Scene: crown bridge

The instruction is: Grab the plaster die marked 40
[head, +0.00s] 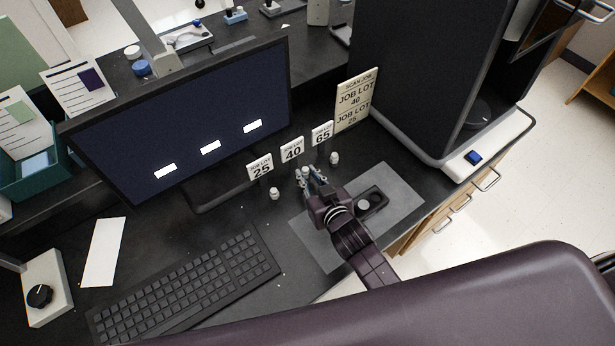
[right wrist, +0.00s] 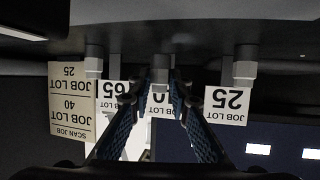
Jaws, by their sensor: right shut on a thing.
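The 40 die (head: 305,171), a small pale plaster piece, stands in front of the JOB LOT 40 card (head: 292,150). It also shows in the upside-down right wrist view (right wrist: 160,62), between the fingers. My right gripper (head: 311,181) is shut on it; whether the die is off the table I cannot tell. The 25 die (head: 274,193) stands to the left near the 25 card (head: 259,170). The 65 die (head: 334,158) stands to the right near the 65 card (head: 322,133). My left gripper is out of view.
A grey mat (head: 403,184) with a black holder (head: 372,200) lies under and beside my right arm. A SCAN JOB sign (head: 356,100) stands behind. A monitor (head: 185,115) and keyboard (head: 185,290) are on the left, a large dark machine (head: 420,80) on the right.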

